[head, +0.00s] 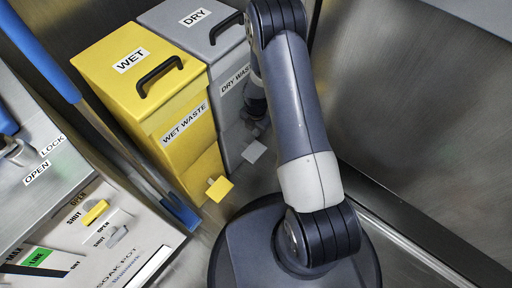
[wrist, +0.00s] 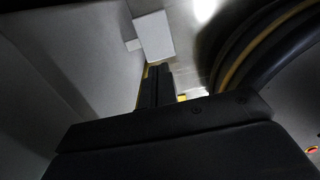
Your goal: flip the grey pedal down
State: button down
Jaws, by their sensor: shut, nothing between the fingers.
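The grey pedal (head: 254,151) sticks out low at the front of the grey dry-waste bin (head: 226,90) in the head view. It looks like a flat light plate in the wrist view (wrist: 153,36), joined by a short tab to the bin's pale front. My gripper (wrist: 158,70) is shut and empty in the wrist view, its dark fingertips close to the pedal's lower edge in the picture. I cannot tell whether they touch it. In the head view my arm hides part of the bin's front, and the fingertips are hard to make out.
The yellow wet-waste bin (head: 150,85) stands left of the grey bin, with its own yellow pedal (head: 219,188). A bench panel with a yellow switch (head: 95,212) and a grey switch (head: 117,236) is at lower left. A bare metal wall (head: 420,120) rises on the right.

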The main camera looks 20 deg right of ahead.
aim_at(258, 154)
jog(key=shift+f, duration=0.1)
notch_tip(258, 154, down, 14)
jog(key=b, duration=0.5)
jog(key=f+b, duration=0.2)
jog(key=b, duration=0.1)
jog(key=shift+s+d+f, duration=0.25)
jog(key=shift+s+f, duration=0.15)
jog(key=shift+r, duration=0.3)
jog(key=shift+r+p, duration=0.5)
jog(key=shift+r, duration=0.3)
